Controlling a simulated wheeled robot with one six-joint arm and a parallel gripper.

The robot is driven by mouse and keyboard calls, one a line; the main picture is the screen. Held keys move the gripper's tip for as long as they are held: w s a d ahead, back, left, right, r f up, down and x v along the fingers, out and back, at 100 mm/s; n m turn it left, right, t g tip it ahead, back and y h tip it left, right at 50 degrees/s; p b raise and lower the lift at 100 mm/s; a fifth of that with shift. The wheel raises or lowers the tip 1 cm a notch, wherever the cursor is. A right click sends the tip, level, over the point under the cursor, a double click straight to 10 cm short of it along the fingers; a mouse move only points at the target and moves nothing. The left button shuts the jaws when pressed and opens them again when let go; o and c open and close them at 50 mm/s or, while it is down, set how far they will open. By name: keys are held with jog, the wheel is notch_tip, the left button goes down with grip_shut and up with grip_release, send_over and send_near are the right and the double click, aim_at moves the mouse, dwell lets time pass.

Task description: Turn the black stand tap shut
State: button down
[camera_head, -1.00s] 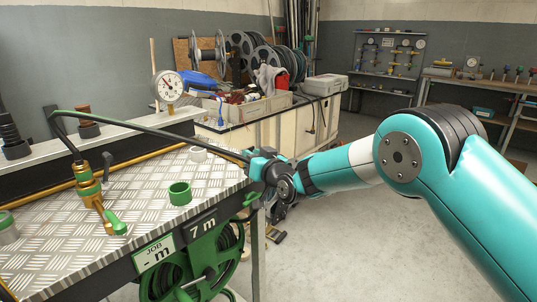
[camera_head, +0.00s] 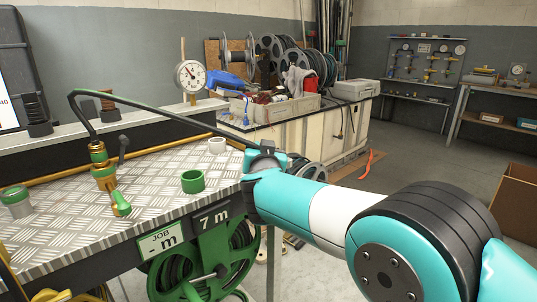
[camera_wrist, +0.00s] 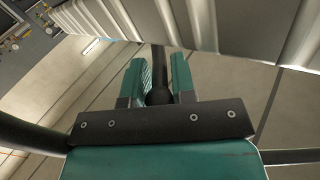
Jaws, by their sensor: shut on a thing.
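A brass stand (camera_head: 104,176) with green bands rises from the chequered metal bench top at the left in the head view. A black lever tap (camera_head: 123,147) is on its far right side, and a green lever (camera_head: 121,204) is low at its front. A black hose (camera_head: 160,119) leaves the top of the stand and arches right to my gripper (camera_head: 262,158). My gripper is at the bench's right end, well away from the black tap. In the wrist view my gripper (camera_wrist: 158,78) is shut on the dark hose end (camera_wrist: 159,60). The fingertips are hidden in the head view.
A green ring (camera_head: 193,182) and a white ring (camera_head: 217,145) stand on the bench top. A green hose reel (camera_head: 205,262) hangs under its front edge. A pressure gauge (camera_head: 190,76) stands behind. Open floor lies to the right.

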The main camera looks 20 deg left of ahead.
jog(key=c, duration=1.1)
grip_release()
jog(key=b+v, duration=0.3)
jog(key=v, duration=1.4)
jog(key=shift+d, duration=0.15)
jog(key=shift+s+f, duration=0.1)
jog(key=shift+s, duration=0.05)
jog(key=shift+c, duration=0.2)
